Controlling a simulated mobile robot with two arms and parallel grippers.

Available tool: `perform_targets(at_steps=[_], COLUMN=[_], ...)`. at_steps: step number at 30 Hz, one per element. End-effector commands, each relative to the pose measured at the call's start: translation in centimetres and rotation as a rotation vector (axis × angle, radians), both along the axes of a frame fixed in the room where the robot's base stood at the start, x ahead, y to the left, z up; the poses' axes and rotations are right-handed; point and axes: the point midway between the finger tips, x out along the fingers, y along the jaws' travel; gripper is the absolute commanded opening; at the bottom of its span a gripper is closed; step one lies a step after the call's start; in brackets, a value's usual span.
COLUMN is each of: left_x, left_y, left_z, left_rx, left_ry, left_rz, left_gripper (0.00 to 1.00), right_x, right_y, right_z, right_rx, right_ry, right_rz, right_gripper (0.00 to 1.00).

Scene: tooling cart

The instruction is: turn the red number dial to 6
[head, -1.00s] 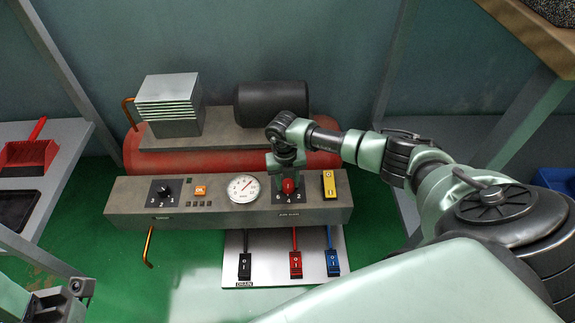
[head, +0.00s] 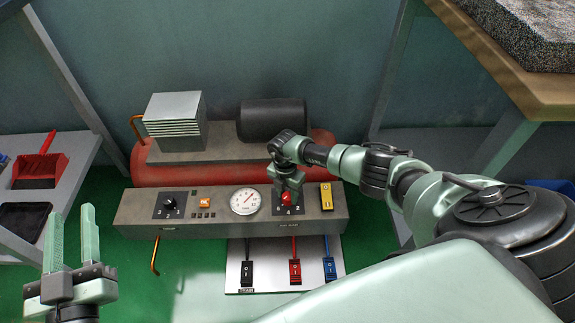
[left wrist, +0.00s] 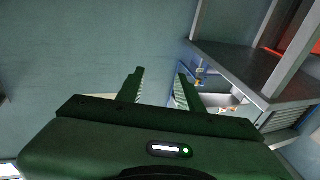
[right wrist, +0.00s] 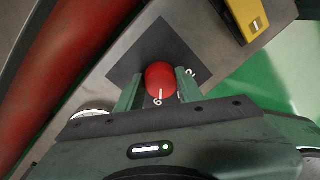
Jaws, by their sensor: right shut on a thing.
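The red number dial (head: 287,198) sits on a dark square plate on the grey control panel. It shows closer in the right wrist view (right wrist: 160,78) as a round red knob between the fingers. A white line on the knob points toward the printed 6 (right wrist: 158,103) in that view. Another number, partly covered, is by the right finger. My right gripper (head: 288,188) is shut on the red dial, one finger on each side. My left gripper (head: 73,210) is open and empty at the lower left, well away from the panel.
The panel (head: 333,228) also carries a black dial (head: 169,204), an orange button (head: 204,202), a gauge (head: 244,200) and a yellow switch (head: 326,197) close to the right gripper. Black, red and blue switches stand on a white plate below. A red tank lies behind.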

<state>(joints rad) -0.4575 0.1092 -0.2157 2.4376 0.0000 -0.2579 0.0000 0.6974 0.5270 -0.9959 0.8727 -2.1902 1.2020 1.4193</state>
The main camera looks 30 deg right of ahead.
Motion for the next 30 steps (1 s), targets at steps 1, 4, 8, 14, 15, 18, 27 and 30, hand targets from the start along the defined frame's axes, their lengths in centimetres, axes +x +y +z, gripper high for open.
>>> perform_targets(at_steps=[1, 4, 8, 14, 15, 18, 27, 30], left_x=[0.0, 0.1, 0.0, 0.1, 0.1, 0.0, 0.0, 0.0], left_y=[0.1, 0.2, 0.3, 0.3, 0.3, 0.3, 0.3, 0.3], left_z=[-0.4, -1.4, -2.0, -2.2, -2.2, -2.2, -2.1, -2.1], left_rx=[0.008, 0.020, 0.028, 0.030, 0.030, 0.030, 0.028, 0.028], left_ry=[0.029, 0.073, 0.103, 0.112, 0.112, 0.111, 0.109, 0.109], left_rz=[0.002, 0.004, 0.006, 0.006, 0.006, 0.006, 0.006, 0.006], left_gripper=[0.36, 0.36, 0.36, 0.36, 0.36, 0.36, 0.36, 0.36], right_x=[-0.1, -0.1, -0.1, -0.1, -0.1, -0.1, 0.0, 0.0], right_y=[0.0, 0.0, 0.0, 0.0, 0.0, 0.0, 0.0, 0.0], right_z=[0.1, 0.0, 0.0, -0.1, -0.1, -0.1, 0.0, 0.0], right_rx=[-0.001, -0.001, 0.000, -0.001, -0.001, -0.001, 0.000, 0.000], right_ry=[0.003, 0.003, 0.002, 0.002, 0.002, 0.002, 0.001, 0.001], right_rz=[-0.014, -0.037, -0.052, -0.057, -0.057, -0.057, -0.056, -0.055], right_gripper=[0.00, 0.00, 0.00, 0.00, 0.00, 0.00, 0.58, 0.58])
